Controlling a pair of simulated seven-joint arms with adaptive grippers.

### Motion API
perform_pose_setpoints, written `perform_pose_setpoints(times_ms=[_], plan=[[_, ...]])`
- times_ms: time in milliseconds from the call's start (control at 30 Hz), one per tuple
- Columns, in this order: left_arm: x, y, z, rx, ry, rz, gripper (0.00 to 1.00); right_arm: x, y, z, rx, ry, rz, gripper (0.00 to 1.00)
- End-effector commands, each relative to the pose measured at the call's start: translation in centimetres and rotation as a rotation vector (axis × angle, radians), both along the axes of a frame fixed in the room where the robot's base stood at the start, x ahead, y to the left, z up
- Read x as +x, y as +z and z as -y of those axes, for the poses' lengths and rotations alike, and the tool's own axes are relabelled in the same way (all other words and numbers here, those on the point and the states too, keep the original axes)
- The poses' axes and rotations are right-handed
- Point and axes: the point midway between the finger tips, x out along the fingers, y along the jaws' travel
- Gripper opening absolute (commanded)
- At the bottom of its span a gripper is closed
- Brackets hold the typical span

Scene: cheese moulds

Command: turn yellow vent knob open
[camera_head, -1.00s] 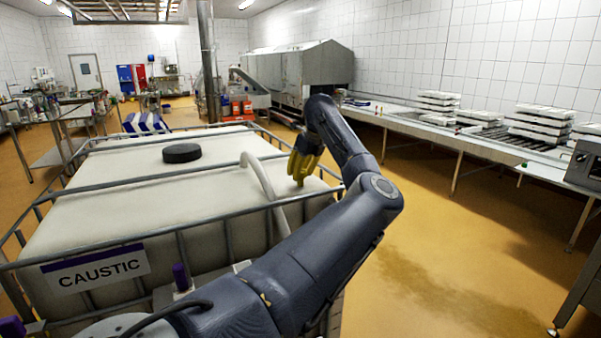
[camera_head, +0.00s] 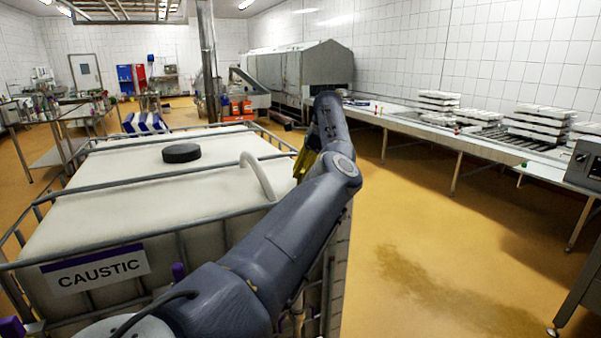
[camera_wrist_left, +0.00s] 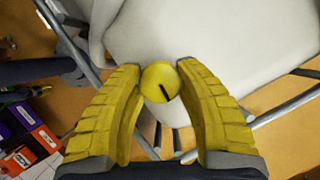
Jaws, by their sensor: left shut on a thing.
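The yellow vent knob (camera_wrist_left: 160,84) is round, with a dark line mark on its face that slants down and slightly right in the left wrist view. It sits at the edge of the large white tank (camera_wrist_left: 220,35). My left gripper (camera_head: 306,164) has yellow ribbed fingers, closed around the knob from both sides in the left wrist view. In the head view the knob is hidden behind my fingers and arm. The white tank (camera_head: 110,220) carries a sign reading CAUSTIC. My right gripper is not in view.
A grey tube cage (camera_head: 150,245) surrounds the tank, and a pale curved pipe (camera_head: 260,177) arches over its top near my arm. A dark round lid (camera_head: 182,153) is on the tank top. A long conveyor table (camera_head: 430,125) runs along the right wall. The yellow floor between is open.

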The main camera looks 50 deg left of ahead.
Motion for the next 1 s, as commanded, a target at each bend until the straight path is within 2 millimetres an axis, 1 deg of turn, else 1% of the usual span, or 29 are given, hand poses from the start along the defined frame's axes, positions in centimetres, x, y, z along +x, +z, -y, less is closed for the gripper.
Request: perform_pose_setpoints(times_ms=[300, 767, 800, 1000], plan=[[-0.10, -0.22, -0.07, -0.002, 0.080, -0.004, 0.06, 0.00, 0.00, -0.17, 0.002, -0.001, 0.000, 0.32], [-0.11, -0.24, -0.07, -0.001, 0.089, -0.003, 0.06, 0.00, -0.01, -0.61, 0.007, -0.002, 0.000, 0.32], [-0.12, -0.22, -0.07, -0.001, 0.089, -0.003, 0.40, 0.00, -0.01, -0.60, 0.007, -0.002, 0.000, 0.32], [-0.06, -0.13, -0.04, -0.001, 0.087, -0.002, 0.63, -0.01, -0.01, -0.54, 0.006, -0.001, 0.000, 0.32]])
